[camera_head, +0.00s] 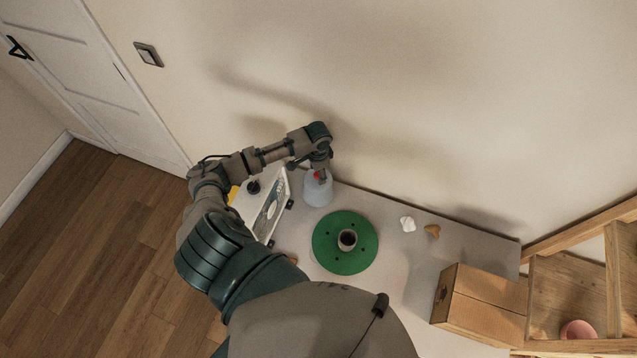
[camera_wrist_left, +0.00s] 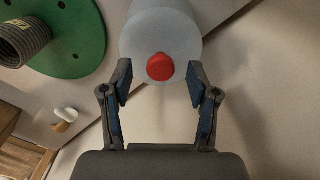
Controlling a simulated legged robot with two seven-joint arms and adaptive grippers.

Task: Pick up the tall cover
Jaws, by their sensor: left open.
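The tall cover appears to be the pale blue-grey, bottle-like piece (camera_head: 318,191) with a red knob on top, upright near the back edge of the table by the wall. In the left wrist view the tall cover (camera_wrist_left: 155,25) fills the top middle, its red knob (camera_wrist_left: 160,67) facing the camera. My left gripper (camera_head: 316,168) is right above the cover. In the left wrist view its fingers (camera_wrist_left: 160,75) are open, one on each side of the knob; I cannot tell whether they touch the cover. My right gripper is not in view.
A green disc (camera_head: 327,258) with a dark cup (camera_head: 347,239) stands right of the cover, close by. The wall is close behind.

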